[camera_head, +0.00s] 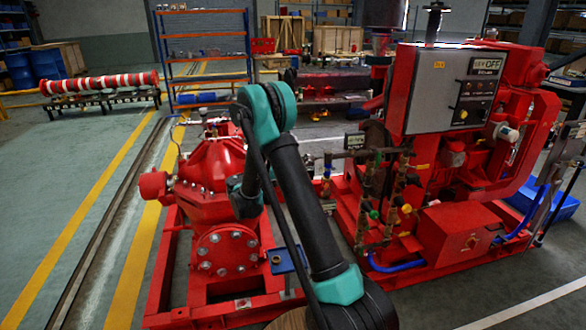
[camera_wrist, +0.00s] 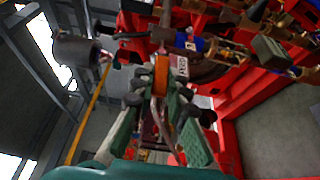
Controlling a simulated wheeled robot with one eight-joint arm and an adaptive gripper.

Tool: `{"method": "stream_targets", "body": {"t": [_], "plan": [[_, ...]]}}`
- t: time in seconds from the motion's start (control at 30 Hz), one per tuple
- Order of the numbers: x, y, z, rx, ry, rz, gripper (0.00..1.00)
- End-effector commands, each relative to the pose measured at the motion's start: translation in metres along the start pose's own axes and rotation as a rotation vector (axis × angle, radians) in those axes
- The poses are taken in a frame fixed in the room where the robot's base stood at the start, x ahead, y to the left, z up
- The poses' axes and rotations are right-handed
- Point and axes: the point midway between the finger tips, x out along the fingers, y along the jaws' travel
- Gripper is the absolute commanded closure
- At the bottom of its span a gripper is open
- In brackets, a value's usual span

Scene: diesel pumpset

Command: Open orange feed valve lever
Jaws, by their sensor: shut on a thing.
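In the wrist view, the orange feed valve lever (camera_wrist: 161,72) stands upright in the picture, between the tips of my gripper (camera_wrist: 161,94). My gripper's green and grey fingers come up from below and are closed on the lever. The lever's upper end meets red and metal valve parts near the top of the view. In the head view my arm bends at a teal elbow in the middle of the picture; my gripper and the held lever cannot be made out there.
Brass and blue pipe fittings (camera_wrist: 222,48) crowd the upper right of the wrist view. In the head view, the red pump (camera_head: 215,180) stands left of my arm. The grey control panel (camera_head: 455,90) and red engine skid stand to the right. Open floor lies at the left.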

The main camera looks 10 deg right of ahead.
Motion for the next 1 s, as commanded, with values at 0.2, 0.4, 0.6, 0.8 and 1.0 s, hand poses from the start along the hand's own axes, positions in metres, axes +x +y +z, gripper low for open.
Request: {"method": "stream_targets", "body": {"t": [0.2, 0.4, 0.6, 0.8, 1.0], "plan": [[0.0, -0.001, 0.001, 0.001, -0.002, -0.003, 0.65], [0.0, -0.001, 0.0, 0.001, -0.001, -0.002, 0.65], [-0.009, 0.0, 0.0, 0.001, 0.0, -0.002, 0.65], [-0.045, 0.0, -0.001, 0.001, 0.004, -0.002, 0.65], [-0.085, -0.001, -0.001, 0.0, 0.002, -0.002, 0.65]]}}
